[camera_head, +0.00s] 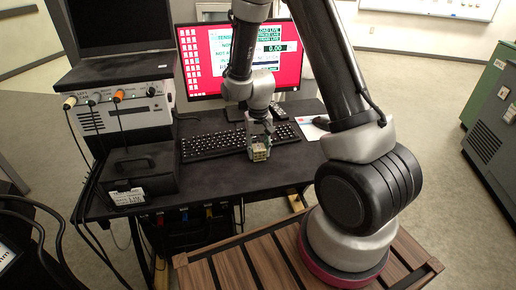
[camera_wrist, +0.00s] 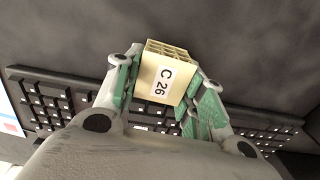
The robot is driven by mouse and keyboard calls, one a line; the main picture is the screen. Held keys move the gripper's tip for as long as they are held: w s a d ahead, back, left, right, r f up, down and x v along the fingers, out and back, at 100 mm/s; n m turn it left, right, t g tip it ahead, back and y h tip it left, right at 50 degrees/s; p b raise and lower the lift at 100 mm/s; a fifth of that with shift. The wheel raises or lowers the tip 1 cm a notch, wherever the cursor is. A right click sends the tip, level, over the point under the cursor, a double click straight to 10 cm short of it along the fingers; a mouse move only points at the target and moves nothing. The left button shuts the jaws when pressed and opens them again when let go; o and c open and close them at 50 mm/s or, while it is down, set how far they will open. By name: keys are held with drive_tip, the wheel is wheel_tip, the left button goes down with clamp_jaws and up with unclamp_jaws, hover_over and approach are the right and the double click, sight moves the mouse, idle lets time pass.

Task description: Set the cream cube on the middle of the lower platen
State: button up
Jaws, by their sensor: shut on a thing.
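The cream cube (camera_wrist: 166,72) has a lattice face and a white label reading "C 26". It also shows small in the head view (camera_head: 260,152). My gripper (camera_wrist: 160,85) is shut on the cube, with green finger pads on its two sides. I cannot tell how far the cube is above the table. The lower platen is in neither view.
A black keyboard (camera_head: 205,145) lies behind the cube, below a monitor (camera_head: 205,50) with a red screen. A control box (camera_head: 125,115) with plugged cables and a black case (camera_head: 140,172) stand at the left. Bare table (camera_head: 225,180) lies left of the cube.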

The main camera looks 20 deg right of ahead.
drive_tip(key=o, duration=0.9)
drive_tip(key=shift+f, duration=0.1)
